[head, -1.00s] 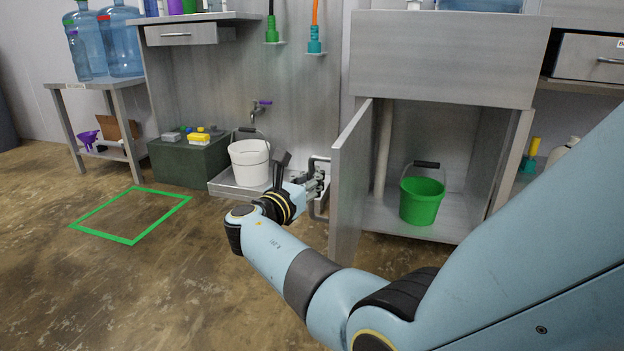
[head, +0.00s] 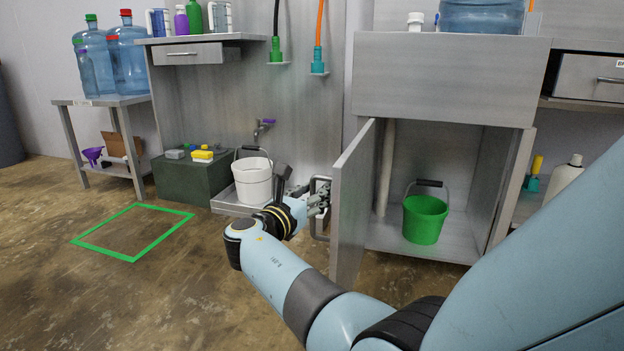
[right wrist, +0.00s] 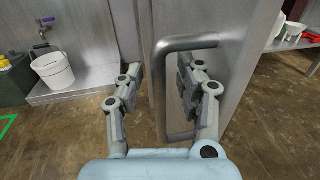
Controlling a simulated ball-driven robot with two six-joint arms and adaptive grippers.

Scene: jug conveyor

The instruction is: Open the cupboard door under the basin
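The cupboard door (head: 352,205) under the basin (head: 450,82) stands wide open, swung out toward me on its left side. Its bar handle (head: 319,222) is on the door's left-hand face. My right gripper (head: 321,201) is at this handle. In the right wrist view, the two fingers of the right gripper (right wrist: 160,88) are spread apart, and the handle's upright bar (right wrist: 159,95) shows between them with gaps; I cannot tell whether any finger touches it. My left gripper is not in view.
A green bucket (head: 425,219) stands inside the cupboard (head: 467,165) beside a pipe. A white bucket (head: 253,182) stands on a low ledge left of the door. Bottles stand on the shelf at right. The floor at left, around the green outline (head: 130,258), is clear.

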